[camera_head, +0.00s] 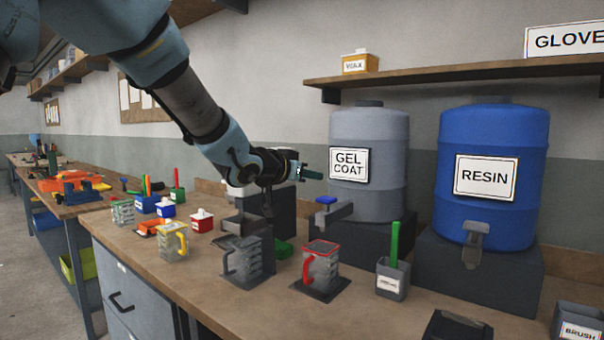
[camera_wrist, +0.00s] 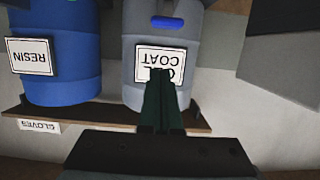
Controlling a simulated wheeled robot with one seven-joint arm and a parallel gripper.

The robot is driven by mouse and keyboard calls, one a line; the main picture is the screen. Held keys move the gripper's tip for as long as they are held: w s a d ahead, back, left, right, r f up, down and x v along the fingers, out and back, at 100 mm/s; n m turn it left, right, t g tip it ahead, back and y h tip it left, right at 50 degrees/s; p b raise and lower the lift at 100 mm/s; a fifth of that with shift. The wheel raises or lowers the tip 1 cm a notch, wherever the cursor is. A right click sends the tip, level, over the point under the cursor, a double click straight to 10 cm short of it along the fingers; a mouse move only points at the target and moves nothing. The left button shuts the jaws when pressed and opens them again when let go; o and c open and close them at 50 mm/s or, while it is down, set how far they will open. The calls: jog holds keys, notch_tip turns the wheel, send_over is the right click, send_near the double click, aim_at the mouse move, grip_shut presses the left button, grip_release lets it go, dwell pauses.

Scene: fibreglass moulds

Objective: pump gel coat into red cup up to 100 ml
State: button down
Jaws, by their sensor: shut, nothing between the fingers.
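The grey gel coat drum (camera_head: 385,205) stands on a dark block at the back of the bench, with a blue-topped tap (camera_head: 327,207) at its lower left. The red cup (camera_head: 320,265), clear with a red handle and rim, stands upright on a dark square plate in front of the drum; its fill level cannot be read. My gripper (camera_head: 318,174) is shut and empty, raised left of the drum's label and above the tap. In the upside-down wrist view, my shut fingers (camera_wrist: 160,78) overlap the gel coat label (camera_wrist: 182,62). The red cup is not in that view.
A blue resin drum (camera_head: 490,165) stands right of the gel coat drum. A grey-handled cup (camera_head: 243,260) and a yellow-handled cup (camera_head: 173,243) stand to the left. A brush holder (camera_head: 393,280) is right of the red cup. A shelf (camera_head: 450,76) hangs above.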

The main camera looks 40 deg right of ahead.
aim_at(326, 200)
jog(key=shift+w+d+f+p, duration=0.15)
jog(key=shift+d+f, duration=0.4)
jog(key=shift+f, duration=0.25)
jog(key=shift+w+d+f+p, duration=0.1)
jog(key=shift+d+f+p, duration=0.1)
jog(key=shift+d+f, duration=0.5)
jog(key=shift+w+d+f+p, duration=0.15)
jog(key=shift+d+f, duration=0.2)
jog(key=shift+f, duration=0.6)
notch_tip(326, 200, down, 4)
jog(key=b, duration=0.3)
jog(key=shift+r, duration=0.2)
jog(key=shift+f, duration=0.1)
dwell(0.7)
